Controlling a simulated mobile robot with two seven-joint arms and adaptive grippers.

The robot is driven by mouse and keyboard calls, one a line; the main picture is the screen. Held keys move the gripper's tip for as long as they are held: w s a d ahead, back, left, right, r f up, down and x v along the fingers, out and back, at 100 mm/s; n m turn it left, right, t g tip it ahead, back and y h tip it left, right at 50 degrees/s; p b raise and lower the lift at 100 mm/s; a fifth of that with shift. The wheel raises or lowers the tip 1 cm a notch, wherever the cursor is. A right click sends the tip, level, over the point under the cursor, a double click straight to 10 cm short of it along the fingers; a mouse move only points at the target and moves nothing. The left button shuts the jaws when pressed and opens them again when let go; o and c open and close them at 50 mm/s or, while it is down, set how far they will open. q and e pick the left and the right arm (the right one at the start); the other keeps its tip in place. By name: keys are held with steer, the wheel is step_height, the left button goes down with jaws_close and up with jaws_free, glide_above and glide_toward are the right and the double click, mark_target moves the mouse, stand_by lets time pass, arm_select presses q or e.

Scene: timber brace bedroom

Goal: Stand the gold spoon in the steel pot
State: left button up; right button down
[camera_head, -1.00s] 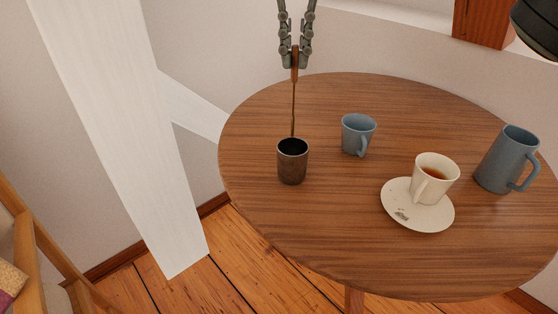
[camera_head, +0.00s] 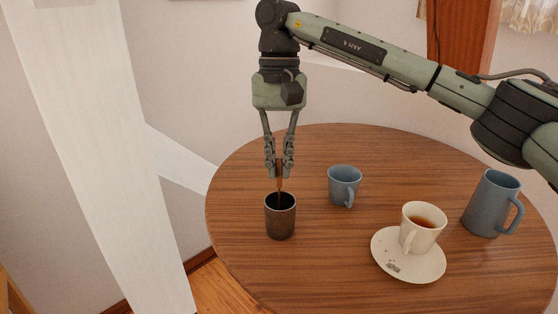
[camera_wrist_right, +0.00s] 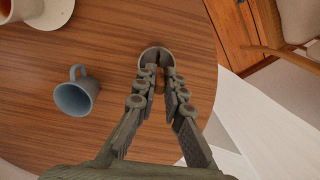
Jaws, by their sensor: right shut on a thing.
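The steel pot (camera_head: 281,222) is a small dark metal cup standing upright on the round table's left part. My right gripper (camera_head: 279,176) is right above its mouth, pointing down and shut on the gold spoon (camera_head: 280,184). The spoon hangs upright, and its lower part is inside the pot, hidden by the wall. In the right wrist view, the pot (camera_wrist_right: 157,54) shows just beyond the fingertips (camera_wrist_right: 158,84). I cannot tell whether the spoon touches the pot's bottom. My left gripper is not in view.
On the wooden table (camera_head: 310,270), a blue cup (camera_head: 344,185) stands right of the pot. A white teacup (camera_head: 420,235) sits on a saucer (camera_head: 386,272), and a blue mug (camera_head: 490,205) stands farther right. A white timber brace (camera_head: 95,150) rises at left.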

steer(key=shift+f, duration=0.1)
steer(key=c, duration=1.6)
jaws_free()
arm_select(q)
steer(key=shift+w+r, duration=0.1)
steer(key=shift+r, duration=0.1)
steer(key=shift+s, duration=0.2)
arm_select(e)
steer(key=shift+r, duration=0.25)
steer(key=r, duration=0.5)
steer(key=w+r, duration=0.1)
steer(key=r, duration=0.2)
steer(key=shift+r, duration=0.15)
arm_select(q)
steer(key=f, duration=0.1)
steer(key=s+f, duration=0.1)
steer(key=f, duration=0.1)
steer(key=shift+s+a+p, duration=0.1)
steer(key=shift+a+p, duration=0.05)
steer(key=shift+p, duration=0.25)
arm_select(e)
step_height(320, 180, up, 3)
steer(key=shift+w+r, duration=0.15)
steer(key=shift+r, duration=0.05)
